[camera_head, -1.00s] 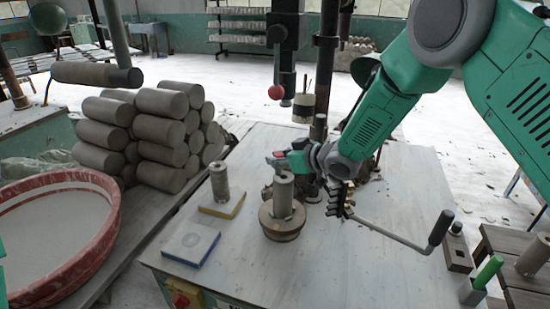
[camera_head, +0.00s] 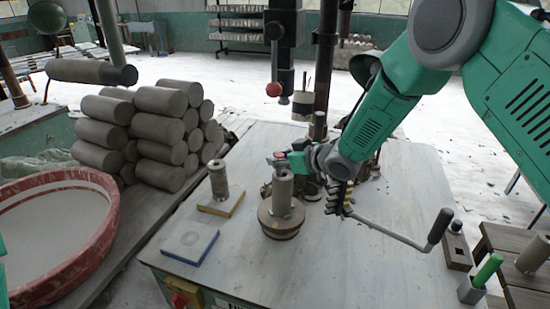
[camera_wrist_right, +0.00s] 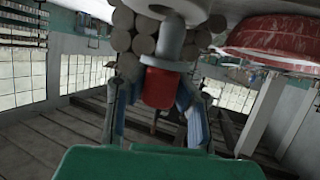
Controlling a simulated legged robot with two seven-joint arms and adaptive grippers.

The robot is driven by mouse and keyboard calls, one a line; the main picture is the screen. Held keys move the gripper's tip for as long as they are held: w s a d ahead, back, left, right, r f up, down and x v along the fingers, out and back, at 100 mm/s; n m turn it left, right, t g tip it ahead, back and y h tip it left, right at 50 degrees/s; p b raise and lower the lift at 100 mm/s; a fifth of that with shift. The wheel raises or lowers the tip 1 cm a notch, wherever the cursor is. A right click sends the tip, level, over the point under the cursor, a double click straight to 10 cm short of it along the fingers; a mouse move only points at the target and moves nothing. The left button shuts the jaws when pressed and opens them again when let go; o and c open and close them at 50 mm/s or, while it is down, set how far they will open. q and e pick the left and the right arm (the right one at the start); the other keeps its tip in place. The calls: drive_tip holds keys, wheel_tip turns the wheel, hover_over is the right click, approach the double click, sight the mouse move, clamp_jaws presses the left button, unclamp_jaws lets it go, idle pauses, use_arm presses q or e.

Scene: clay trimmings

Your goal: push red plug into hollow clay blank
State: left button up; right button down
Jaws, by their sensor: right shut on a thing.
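The hollow clay blank (camera_head: 283,198) stands upright on a round wooden base (camera_head: 282,226) on the pale table. My right gripper (camera_head: 280,160) is directly above the blank's top end. In the right wrist view, which looks upside down, it is shut on the red plug (camera_wrist_right: 160,88), with a finger on each side. The grey blank (camera_wrist_right: 172,42) lies in line with the plug's end there. The plug is mostly hidden in the head view. I cannot tell whether any of it is inside the blank. My left gripper is not in view.
A small clay piece (camera_head: 219,184) on a yellow-edged block and a blue-edged block (camera_head: 191,243) sit left of the blank. A crank handle (camera_head: 440,226) is at the right. A red-rimmed basin (camera_head: 104,232) and stacked clay cylinders (camera_head: 155,132) are further left. The front table area is clear.

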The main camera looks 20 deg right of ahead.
drive_tip(key=shift+d+r, duration=0.1)
drive_tip(key=shift+d, duration=0.2)
drive_tip(key=shift+a, duration=0.15)
drive_tip(key=shift+d, duration=0.3)
idle(0.4)
idle(0.5)
